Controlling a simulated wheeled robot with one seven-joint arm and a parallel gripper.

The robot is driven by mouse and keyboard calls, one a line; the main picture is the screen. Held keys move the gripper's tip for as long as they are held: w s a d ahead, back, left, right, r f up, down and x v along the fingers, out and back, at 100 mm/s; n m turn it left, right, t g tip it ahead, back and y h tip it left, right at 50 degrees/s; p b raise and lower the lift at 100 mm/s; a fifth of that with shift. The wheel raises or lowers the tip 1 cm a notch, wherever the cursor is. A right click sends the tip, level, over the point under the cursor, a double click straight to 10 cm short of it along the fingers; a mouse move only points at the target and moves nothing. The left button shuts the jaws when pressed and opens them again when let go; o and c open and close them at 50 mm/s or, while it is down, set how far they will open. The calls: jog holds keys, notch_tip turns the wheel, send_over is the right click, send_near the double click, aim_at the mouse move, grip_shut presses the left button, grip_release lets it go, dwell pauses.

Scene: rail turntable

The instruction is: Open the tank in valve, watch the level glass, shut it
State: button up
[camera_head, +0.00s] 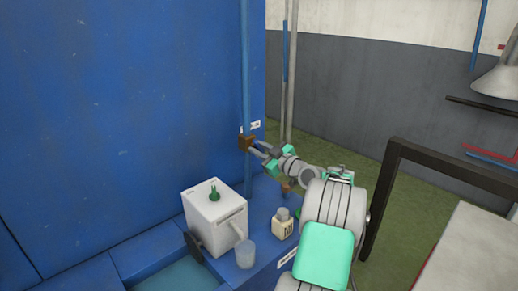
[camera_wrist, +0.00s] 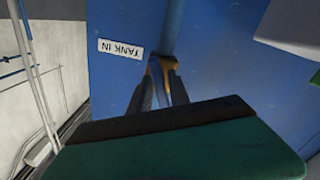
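The tank in valve is a small brass-brown fitting (camera_head: 245,142) on the vertical blue pipe (camera_head: 246,75) in the head view. A white label (camera_head: 256,125) is just above it. In the wrist view the label (camera_wrist: 121,49) reads TANK IN upside down, beside the orange-brown valve (camera_wrist: 168,64). My gripper (camera_head: 254,146) reaches the valve from the right, its fingertips at the fitting. In the wrist view the two fingers stand a little apart at the valve, and the dark gripper body hides the lower part. Whether they grip it I cannot tell. I cannot clearly make out a level glass.
A white box-shaped container (camera_head: 214,217) with a green knob stands on the blue ledge. A clear cup (camera_head: 245,254) and a small cream bottle (camera_head: 283,224) stand near it, below my arm. A dark frame (camera_head: 384,181) stands at the right. Green floor lies behind.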

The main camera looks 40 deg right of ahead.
grip_shut()
jog(key=shift+f+m+b, duration=0.3)
jog(key=shift+m+b, duration=0.6)
jog(key=shift+b, duration=0.2)
jog(key=m, duration=0.1)
jog(key=m+b, duration=0.1)
jog(key=m, duration=0.1)
jog(key=shift+r+m, duration=0.3)
jog(key=shift+o, duration=1.5)
grip_release()
